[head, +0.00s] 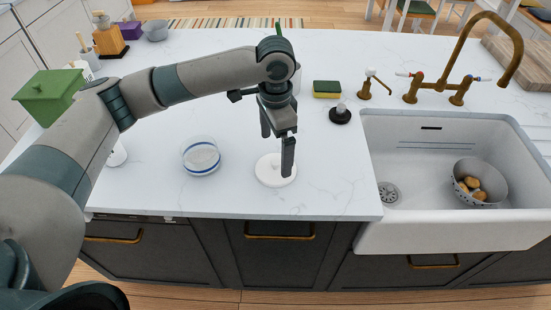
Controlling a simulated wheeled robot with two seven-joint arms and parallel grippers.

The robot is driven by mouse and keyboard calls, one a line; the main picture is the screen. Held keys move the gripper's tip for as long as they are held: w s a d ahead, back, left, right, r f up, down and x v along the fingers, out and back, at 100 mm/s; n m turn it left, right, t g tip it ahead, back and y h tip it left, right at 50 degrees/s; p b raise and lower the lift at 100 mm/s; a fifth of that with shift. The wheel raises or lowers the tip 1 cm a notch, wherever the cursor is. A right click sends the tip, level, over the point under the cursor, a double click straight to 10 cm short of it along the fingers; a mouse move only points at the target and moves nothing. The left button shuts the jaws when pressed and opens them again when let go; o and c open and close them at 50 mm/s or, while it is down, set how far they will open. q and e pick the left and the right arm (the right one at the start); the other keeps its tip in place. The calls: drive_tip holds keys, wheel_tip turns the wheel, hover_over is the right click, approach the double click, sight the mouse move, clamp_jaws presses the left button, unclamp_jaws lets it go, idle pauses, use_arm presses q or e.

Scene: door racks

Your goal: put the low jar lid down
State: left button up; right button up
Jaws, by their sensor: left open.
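A round white lid (267,177) lies flat on the white counter near its front edge. My left gripper (277,155) points down over the lid with its two fingers apart. One fingertip overlaps the lid in the picture; I cannot tell whether it touches it. The middle of the lid is partly hidden by that finger. A low glass jar (201,157) with a blue band stands to the left of the lid, apart from it. My right gripper is not in view.
To the right are a white sink (425,235) with a colander (489,190) in it, a brass tap (513,58), a sponge (327,89) and a dark-based brush (340,115). A green box (48,95) stands at the left. The counter between jar and lid is clear.

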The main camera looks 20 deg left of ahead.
sight(276, 161)
use_arm(q)
wheel_tip(276, 161, up, 6)
drive_tip(key=b, duration=0.1)
drive_tip(key=shift+r, duration=0.25)
drive_tip(key=shift+f, duration=0.1)
idle(0.6)
